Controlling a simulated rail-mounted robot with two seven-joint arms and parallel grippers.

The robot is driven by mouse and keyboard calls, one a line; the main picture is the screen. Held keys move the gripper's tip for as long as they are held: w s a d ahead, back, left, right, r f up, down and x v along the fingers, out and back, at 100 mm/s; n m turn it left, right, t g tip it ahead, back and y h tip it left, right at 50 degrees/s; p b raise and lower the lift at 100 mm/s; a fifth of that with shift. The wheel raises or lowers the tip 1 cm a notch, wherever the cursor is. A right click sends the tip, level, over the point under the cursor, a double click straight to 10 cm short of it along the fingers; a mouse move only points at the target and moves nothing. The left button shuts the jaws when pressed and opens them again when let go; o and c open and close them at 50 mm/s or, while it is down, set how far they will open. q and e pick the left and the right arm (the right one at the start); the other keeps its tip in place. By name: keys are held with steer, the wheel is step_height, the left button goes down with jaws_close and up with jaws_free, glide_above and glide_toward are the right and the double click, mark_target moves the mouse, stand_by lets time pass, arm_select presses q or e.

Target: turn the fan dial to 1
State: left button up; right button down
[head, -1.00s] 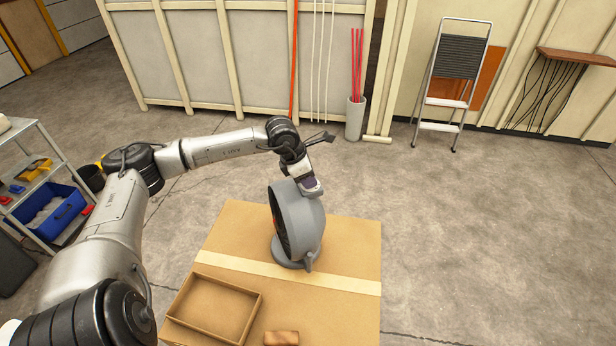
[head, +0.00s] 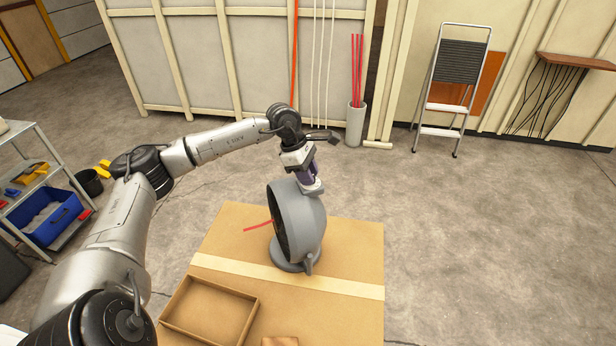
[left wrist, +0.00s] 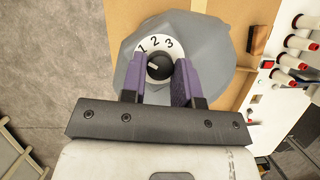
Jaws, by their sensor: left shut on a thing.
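The grey fan (head: 305,228) stands upright on the cardboard-topped table, its grille facing left. My left gripper (head: 312,188) reaches down onto the top of the fan. In the left wrist view, its purple fingers (left wrist: 161,70) are shut on the round black fan dial (left wrist: 158,67), one on each side. The white dial plate (left wrist: 157,42) shows 1, 2 and 3. A pale mark on the dial points to the left, roughly toward the 1 side; its exact alignment is hard to tell. A red ribbon (head: 258,226) streams left from the grille. My right gripper is not in view.
An open cardboard tray (head: 252,318) lies at the table's front left, with a small brown block (head: 280,341) beside it. A shelf cart with a blue bin (head: 52,220) stands at the left. A step ladder (head: 452,85) leans far back.

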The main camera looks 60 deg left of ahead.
arm_select(q)
steer(key=shift+m, duration=0.6)
steer(key=shift+w, duration=0.1)
steer(key=shift+m+g+h, duration=0.3)
steer(key=o, duration=0.9)
steer(key=shift+a+r, duration=0.15)
steer(key=shift+r, duration=0.1)
steer(key=b+v, duration=0.1)
steer(key=v, duration=1.2)
steer(key=shift+r+b, duration=0.2)
steer(key=shift+b, duration=0.2)
